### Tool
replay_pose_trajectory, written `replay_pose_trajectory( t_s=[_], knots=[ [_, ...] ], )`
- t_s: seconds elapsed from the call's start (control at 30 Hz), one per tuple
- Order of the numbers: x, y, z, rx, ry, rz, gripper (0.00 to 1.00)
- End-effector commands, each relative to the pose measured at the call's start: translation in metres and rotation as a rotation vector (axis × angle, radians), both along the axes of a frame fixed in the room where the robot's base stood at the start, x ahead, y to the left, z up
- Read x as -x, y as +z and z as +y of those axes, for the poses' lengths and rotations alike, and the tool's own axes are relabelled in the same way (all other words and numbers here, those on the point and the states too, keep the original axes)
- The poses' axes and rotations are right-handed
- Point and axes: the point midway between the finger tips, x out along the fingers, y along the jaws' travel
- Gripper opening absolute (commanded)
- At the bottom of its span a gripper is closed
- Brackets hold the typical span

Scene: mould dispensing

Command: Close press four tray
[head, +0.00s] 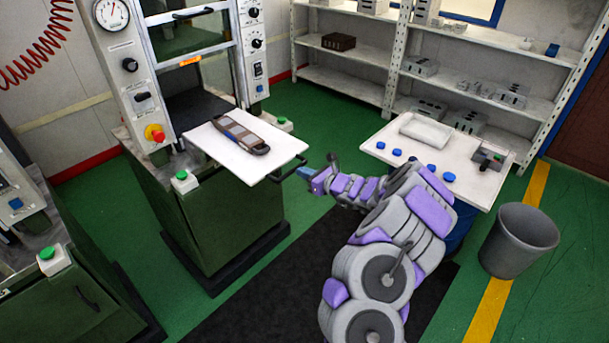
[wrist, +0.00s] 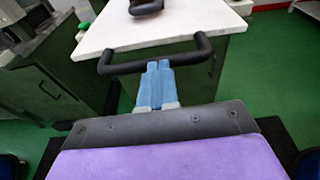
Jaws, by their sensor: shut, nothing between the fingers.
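The press (head: 228,200) stands left of centre in the head view, with a gauge, knobs and a green body. Its white tray (head: 260,176) is pulled out toward the right, and a dark mould (head: 242,135) lies on it. The tray has a black handle (head: 289,169) on its front edge; the handle also shows in the wrist view (wrist: 155,67). My gripper (head: 306,171) is in front of the handle. In the wrist view its blue fingers (wrist: 157,70) are shut together and empty, overlapping the middle of the handle bar. I cannot tell whether they touch it.
A small table (head: 385,150) with several blue discs, a clear tray and a device stands at right. A grey bin (head: 519,240) is beside it. Shelves (head: 450,75) line the back. Another green machine (head: 60,290) is at lower left. Green floor lies between.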

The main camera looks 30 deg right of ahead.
Motion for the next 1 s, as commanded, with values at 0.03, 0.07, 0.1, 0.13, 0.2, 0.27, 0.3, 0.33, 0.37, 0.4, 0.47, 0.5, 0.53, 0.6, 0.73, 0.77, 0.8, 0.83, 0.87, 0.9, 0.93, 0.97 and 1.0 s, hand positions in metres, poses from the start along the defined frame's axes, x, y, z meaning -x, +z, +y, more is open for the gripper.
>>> replay_pose_trajectory(
  t_s=[0.03,0.07,0.1,0.13,0.2,0.27,0.3,0.33,0.37,0.4,0.47,0.5,0.53,0.6,0.73,0.77,0.8,0.83,0.87,0.9,0.93,0.97,1.0],
  knots=[
    [-0.002,-0.001,0.001,0.001,-0.001,0.000,0.00],
    [-0.003,-0.001,0.001,0.001,-0.001,0.000,0.00],
    [-0.003,0.000,0.002,0.001,-0.001,0.000,0.00],
    [-0.003,0.000,0.002,0.001,-0.001,0.000,0.00],
    [-0.003,0.000,0.003,0.002,-0.001,-0.001,0.00],
    [-0.003,0.000,0.004,0.003,-0.002,0.000,0.00],
    [-0.003,0.001,0.005,0.003,0.000,0.000,0.00],
    [-0.003,0.001,0.005,0.004,0.000,0.001,0.00],
    [-0.003,0.001,0.006,0.004,0.000,0.001,0.00],
    [-0.003,0.001,0.006,0.004,0.000,0.001,0.00],
    [-0.004,0.001,0.006,0.004,0.000,0.001,0.00],
    [-0.005,0.000,0.006,0.005,0.000,0.000,0.00],
    [-0.007,0.000,0.006,0.004,0.000,-0.001,0.00],
    [-0.012,0.000,0.007,0.005,0.002,-0.001,0.00],
    [-0.029,0.000,0.014,0.003,0.004,0.000,0.00],
    [-0.035,0.000,0.016,0.004,0.005,0.000,0.00],
    [-0.042,0.000,0.018,0.007,0.005,-0.002,0.00],
    [-0.049,0.000,0.020,0.006,0.003,-0.001,0.00],
    [-0.055,-0.001,0.023,0.007,0.003,0.000,0.00],
    [-0.064,-0.003,0.027,0.006,0.005,0.001,0.00],
    [-0.071,-0.003,0.030,0.007,0.004,0.002,0.00],
    [-0.078,-0.002,0.031,0.009,0.004,0.000,0.00],
    [-0.088,-0.003,0.036,0.008,0.005,0.000,0.00]
  ],
)
